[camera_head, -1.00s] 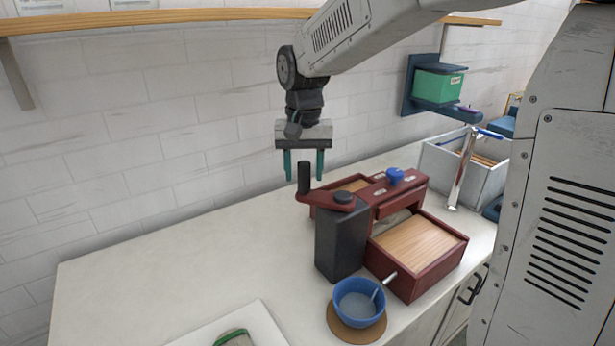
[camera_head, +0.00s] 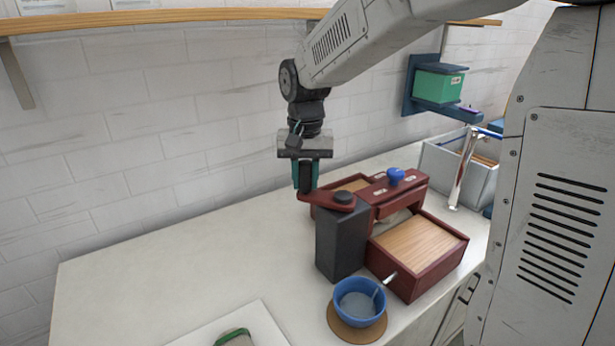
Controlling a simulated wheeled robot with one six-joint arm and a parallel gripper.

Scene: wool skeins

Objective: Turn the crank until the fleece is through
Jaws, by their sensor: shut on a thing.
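The carding machine (camera_head: 343,240) stands on the counter, with a dark grey side housing, dark red wooden parts and a blue knob (camera_head: 395,177) on top. Its red crank arm (camera_head: 328,199) lies across the top of the housing and points left. The black upright crank handle (camera_head: 305,180) is at the arm's left end. My gripper (camera_head: 305,184) points down, with its teal fingers shut on the handle. A greyish patch of what may be fleece (camera_head: 392,225) shows under the red bridge; most of it is hidden. The front wooden tray (camera_head: 424,244) looks bare.
A blue bowl (camera_head: 359,302) with a utensil stands on a round brown mat in front. A white board (camera_head: 240,327) lies at the front left. A grey crate (camera_head: 448,165) stands behind right. The left counter is clear; a wooden shelf (camera_head: 150,20) runs above.

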